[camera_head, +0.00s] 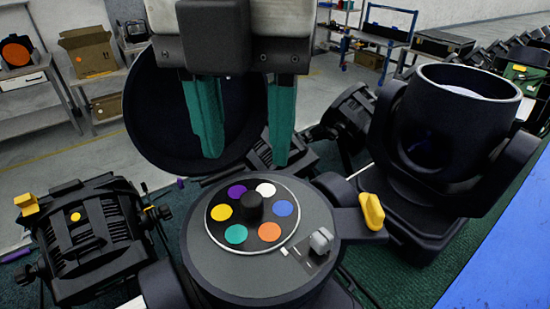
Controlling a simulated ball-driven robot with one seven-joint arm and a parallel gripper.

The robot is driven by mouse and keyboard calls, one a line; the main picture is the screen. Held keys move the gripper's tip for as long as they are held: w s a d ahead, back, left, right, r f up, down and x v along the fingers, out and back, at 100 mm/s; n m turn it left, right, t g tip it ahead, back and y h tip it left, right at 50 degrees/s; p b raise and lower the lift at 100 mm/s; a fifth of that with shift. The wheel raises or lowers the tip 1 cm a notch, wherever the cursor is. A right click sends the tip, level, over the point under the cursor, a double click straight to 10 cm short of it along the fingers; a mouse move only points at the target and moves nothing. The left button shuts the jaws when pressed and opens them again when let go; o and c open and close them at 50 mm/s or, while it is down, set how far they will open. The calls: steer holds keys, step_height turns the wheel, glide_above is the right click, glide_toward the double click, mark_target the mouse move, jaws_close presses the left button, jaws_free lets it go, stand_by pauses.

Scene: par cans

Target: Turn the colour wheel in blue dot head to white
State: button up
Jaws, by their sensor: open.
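The colour wheel (220,226) is a black disc on top of the dark round head (240,275) in the lower middle. Its dots are white (266,190), blue (284,208), orange (269,232), teal (235,234), yellow (221,212) and purple (237,192). A black knob (252,207) stands at its centre. A small white mark (284,251) lies just outside the rim, nearest the orange dot. I see no separate blue dot marking the head. My gripper (246,158) has teal fingers, open and empty, pointing down above the wheel, apart from the knob.
A grey lever (320,240) and a yellow handle (371,211) stand right of the wheel. A yellow-dot lamp (90,235) is at left, a large black head (435,145) at right. A big dark round lamp face (160,125) is behind my fingers. Shelves and boxes line the back.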

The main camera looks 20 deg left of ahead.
mark_target(251, 198)
step_height(251, 198, down, 7)
steer(key=shift+r, duration=0.1)
steer(key=shift+c, duration=0.3)
jaws_close()
stand_by(0.4)
